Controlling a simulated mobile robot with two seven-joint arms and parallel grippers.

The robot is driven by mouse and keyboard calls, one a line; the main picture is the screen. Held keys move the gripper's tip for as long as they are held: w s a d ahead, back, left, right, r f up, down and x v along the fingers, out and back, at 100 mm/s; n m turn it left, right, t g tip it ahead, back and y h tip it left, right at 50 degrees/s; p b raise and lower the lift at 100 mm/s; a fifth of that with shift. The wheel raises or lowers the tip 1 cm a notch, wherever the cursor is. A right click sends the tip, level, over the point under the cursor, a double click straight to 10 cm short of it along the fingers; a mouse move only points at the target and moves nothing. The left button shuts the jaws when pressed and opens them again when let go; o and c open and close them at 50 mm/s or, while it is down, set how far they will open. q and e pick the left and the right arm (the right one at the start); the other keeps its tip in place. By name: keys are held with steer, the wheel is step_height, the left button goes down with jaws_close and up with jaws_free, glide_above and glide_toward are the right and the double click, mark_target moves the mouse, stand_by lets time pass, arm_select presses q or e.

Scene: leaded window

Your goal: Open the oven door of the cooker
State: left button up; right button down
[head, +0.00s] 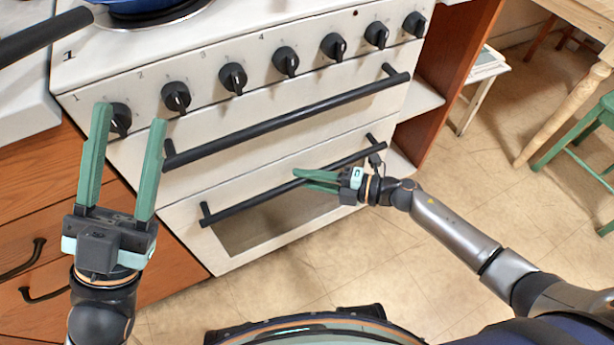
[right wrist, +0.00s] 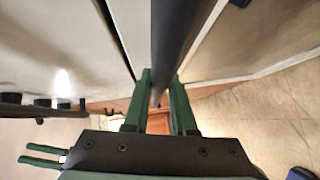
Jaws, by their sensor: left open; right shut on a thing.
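The white cooker (head: 150,155) has two front panels with long black bar handles. The lower panel, an oven door (head: 185,215) with a glass pane (head: 265,225), carries the lower handle (head: 255,200). My right gripper (head: 302,181) is shut on this handle towards its right end. In the right wrist view the dark bar (right wrist: 175,40) runs between the green fingers (right wrist: 162,90). The door looks shut or nearly so; a dark narrow gap shows beside it in the wrist view. My left gripper (head: 129,120) is open and empty in front of the cooker's left side.
The upper handle (head: 290,118) and a row of black knobs (head: 233,78) are above the lower handle. Wooden drawers (head: 40,225) stand left, and a wooden side panel (head: 455,80) stands right. A blue pan (head: 140,8) is on the hob. Tiled floor (head: 330,255) before the door looks clear.

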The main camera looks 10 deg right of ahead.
arm_select(q)
steer(key=shift+r, duration=0.2)
arm_select(e)
steer(key=s+d+f, duration=0.2)
steer(key=s, duration=0.5)
steer(key=s+d+f, duration=0.3)
steer(key=s, duration=0.5)
steer(key=shift+f, duration=0.15)
arm_select(q)
steer(key=shift+s, duration=0.1)
steer(key=shift+c, duration=0.3)
